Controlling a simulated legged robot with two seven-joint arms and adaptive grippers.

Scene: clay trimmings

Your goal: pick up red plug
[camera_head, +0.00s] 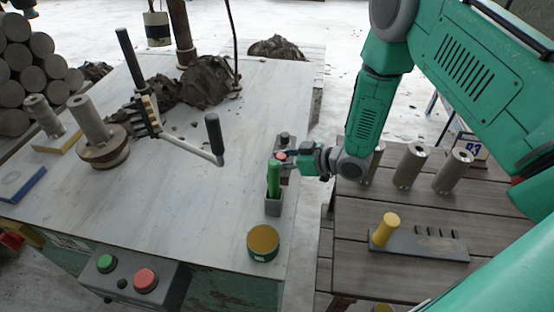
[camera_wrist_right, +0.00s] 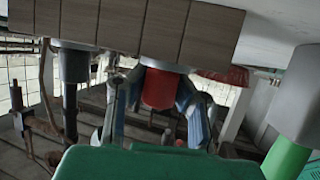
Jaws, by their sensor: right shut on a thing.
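The red plug (camera_head: 281,156) shows as a small red spot at my right gripper (camera_head: 286,160), near the right edge of the pale table. In the right wrist view the red plug (camera_wrist_right: 160,88) is between the two blue-grey fingers of my right gripper (camera_wrist_right: 158,100), which is shut on it. One end of the plug meets a pale grey collar in that view. I cannot tell whether it is still seated in a holder. My left gripper is not in view.
A green plug (camera_head: 273,178) stands in a grey holder (camera_head: 273,207) close beside the gripper. A dark plug (camera_head: 284,138) is just behind. A green can (camera_head: 263,243) is nearer.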

